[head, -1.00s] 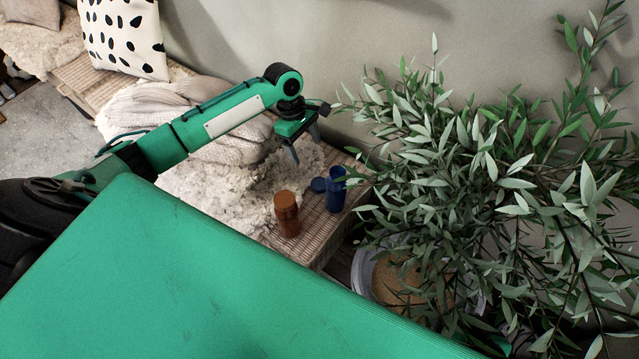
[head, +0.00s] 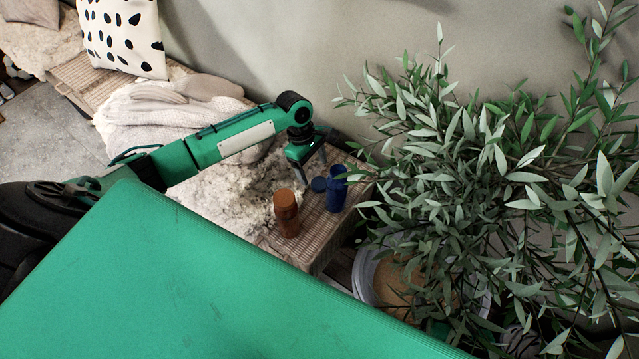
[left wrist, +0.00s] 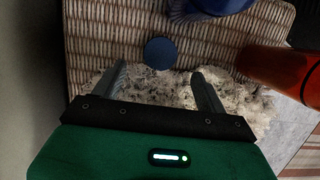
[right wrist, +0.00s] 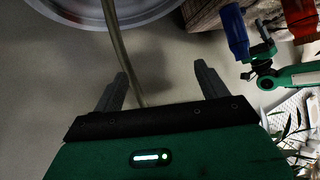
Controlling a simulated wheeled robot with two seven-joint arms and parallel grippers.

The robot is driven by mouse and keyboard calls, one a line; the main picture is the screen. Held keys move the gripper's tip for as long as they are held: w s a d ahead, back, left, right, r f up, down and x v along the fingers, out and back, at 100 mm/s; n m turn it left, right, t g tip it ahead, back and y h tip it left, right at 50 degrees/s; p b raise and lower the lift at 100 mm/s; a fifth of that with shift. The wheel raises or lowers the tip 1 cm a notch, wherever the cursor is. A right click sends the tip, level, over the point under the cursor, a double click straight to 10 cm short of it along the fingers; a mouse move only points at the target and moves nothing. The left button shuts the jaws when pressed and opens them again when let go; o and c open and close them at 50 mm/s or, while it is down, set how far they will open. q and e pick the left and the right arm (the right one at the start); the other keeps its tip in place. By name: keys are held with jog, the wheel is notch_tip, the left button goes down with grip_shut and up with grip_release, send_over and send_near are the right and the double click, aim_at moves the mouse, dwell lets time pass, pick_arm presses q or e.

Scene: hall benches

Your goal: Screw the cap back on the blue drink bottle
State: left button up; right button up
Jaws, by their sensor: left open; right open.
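The blue drink bottle (head: 337,190) stands upright on the woven bench near its right end. Its blue cap (head: 319,184) lies on the weave just left of it. In the left wrist view the cap (left wrist: 160,53) is a round blue disc ahead of and between the fingers, with the bottle (left wrist: 215,6) cut off at the top edge. My left gripper (head: 314,169) is open and empty, above and behind the cap. My right gripper (right wrist: 163,82) is open and empty, seen only in its wrist view, with a plant stem between or beyond its fingers.
An orange-brown bottle (head: 286,213) stands left of the blue bottle. A shaggy cream throw (head: 215,190) covers the bench (head: 318,236) to the left. A large leafy plant (head: 480,180) in a pale pot (head: 366,290) crowds the right. The wall is behind.

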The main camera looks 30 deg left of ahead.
aim_at(319, 183)
pick_arm(q)
jog(key=x, duration=0.1)
jog(key=b+x, duration=0.1)
jog(key=x, duration=0.1)
jog(key=shift+d+f, duration=0.15)
jog(key=shift+d, duration=0.15)
jog(key=shift+b+x, duration=0.5)
jog(key=shift+x, duration=0.3)
pick_arm(e)
jog(key=shift+w+a+r+t+y, duration=0.1)
jog(key=shift+a+r+t+y, duration=0.1)
jog(key=shift+a+t+y, duration=0.4)
jog(key=shift+w+a+r+t+y, duration=0.15)
jog(key=shift+a+t+y, duration=0.15)
jog(key=shift+a+t, duration=0.55)
jog(key=shift+s+a, duration=0.1)
jog(key=shift+a, duration=0.05)
pick_arm(q)
jog(key=c, duration=1)
